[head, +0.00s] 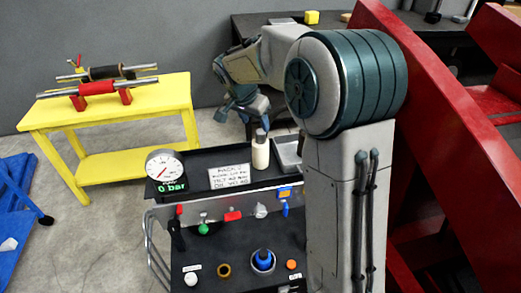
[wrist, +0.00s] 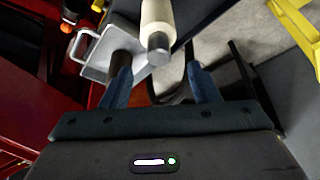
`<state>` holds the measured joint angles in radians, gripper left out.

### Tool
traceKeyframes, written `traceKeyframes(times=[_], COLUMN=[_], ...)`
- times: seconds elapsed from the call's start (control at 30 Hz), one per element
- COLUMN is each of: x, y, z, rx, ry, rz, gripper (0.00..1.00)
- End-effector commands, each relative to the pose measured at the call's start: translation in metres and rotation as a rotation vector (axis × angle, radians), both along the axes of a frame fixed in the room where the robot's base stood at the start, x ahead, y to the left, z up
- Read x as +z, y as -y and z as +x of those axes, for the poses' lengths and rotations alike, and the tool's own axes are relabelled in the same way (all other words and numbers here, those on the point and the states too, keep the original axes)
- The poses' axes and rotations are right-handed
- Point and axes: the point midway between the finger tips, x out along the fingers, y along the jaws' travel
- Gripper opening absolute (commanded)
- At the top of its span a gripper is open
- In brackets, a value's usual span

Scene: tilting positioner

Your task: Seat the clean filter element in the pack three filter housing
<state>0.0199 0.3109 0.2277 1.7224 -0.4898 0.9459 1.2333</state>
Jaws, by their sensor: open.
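A cream cylindrical filter element (head: 260,152) with a grey top stands upright on the black upper shelf of a cart, beside a card whose first line appears to read PACK 3. In the wrist view the cream element (wrist: 158,14) and its grey end lie just ahead of my fingers. My gripper (head: 256,119) is just above and behind the element in the head view. In the wrist view my gripper (wrist: 157,78) is open, its blue fingers apart with nothing held. A blue cap in a pale ring (head: 263,262) sits on the lower deck; I cannot tell whether this is the housing.
A metal tray (head: 289,165) beside the element holds a dark cylinder (wrist: 120,62). A gauge (head: 164,167) reads 0 bar. The lower deck carries a brown ring (head: 223,270) and small knobs. A yellow bench (head: 110,106) is left; red structure (head: 440,150) is right.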

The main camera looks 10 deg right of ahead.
Motion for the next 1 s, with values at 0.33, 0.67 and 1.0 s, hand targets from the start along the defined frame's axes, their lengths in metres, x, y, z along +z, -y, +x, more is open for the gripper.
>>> traceKeyframes(times=[0.33, 0.67, 1.0], x=[-0.029, -0.066, -0.068], y=[0.011, 0.023, 0.023], z=[0.009, 0.020, 0.021], rx=[0.001, 0.003, 0.002], ry=[-0.002, -0.001, 0.001], rz=[0.000, -0.001, -0.001], gripper=[0.55, 0.55, 0.30])
